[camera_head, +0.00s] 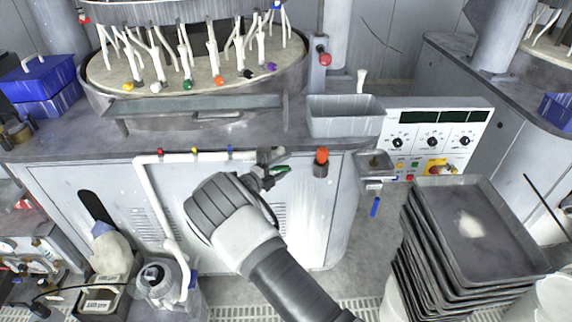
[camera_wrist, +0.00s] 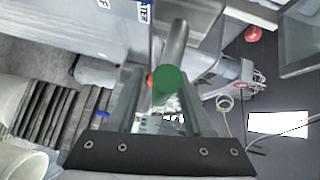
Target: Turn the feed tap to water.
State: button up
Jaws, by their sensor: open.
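The feed tap, as far as I can tell, is the lever with a green end (camera_head: 279,170) at the front edge of the machine's bench. In the wrist view its round green end (camera_wrist: 167,80) and grey stem show ahead of my gripper, in line with the gap between the fingers. My gripper (camera_head: 268,180) is open at the tap; it also shows in the wrist view (camera_wrist: 163,98). I cannot tell whether the fingers touch the lever. A label ending in "TER" (camera_wrist: 145,12) is partly visible beside the stem. My wrist hides part of the panel below the tap.
An orange-red knob (camera_head: 321,155) stands just right of the tap. A white pipe (camera_head: 150,195) with small coloured valves runs to the left. A grey bin (camera_head: 345,116), a control panel (camera_head: 432,140) and stacked trays (camera_head: 482,225) are to the right.

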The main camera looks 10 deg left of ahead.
jog(key=v, duration=1.6)
jog(key=shift+s+b, duration=0.25)
jog(key=shift+b, duration=0.15)
jog(key=shift+a+r, duration=0.1)
jog(key=s+d+r+m+g+y, duration=0.1)
jog(key=s+d+r+m+g, duration=0.1)
jog(key=d+r+m+g, duration=0.45)
jog(key=s+d+r+m+g, duration=0.1)
jog(key=d+r+m, duration=0.3)
jog(key=d+m, duration=0.7)
jog(key=s+d+r+m+g+y, duration=0.1)
jog(key=s+d+r+m+g, duration=0.15)
jog(key=d+r+m, duration=0.55)
jog(key=s+d+r+m+y, duration=0.2)
jog(key=s+d+m, duration=0.3)
jog(key=s+m, duration=0.5)
jog(key=s+d+r+m+t+y, duration=0.1)
jog(key=s+d+m+y, duration=0.3)
jog(key=s+m, duration=0.6)
jog(key=d+r+m, duration=0.1)
jog(key=m, duration=0.2)
jog(key=shift+d+r+m+t+y, duration=0.25)
jog(key=shift+d+m+t+y, duration=0.05)
jog(key=shift+m+y, duration=0.1)
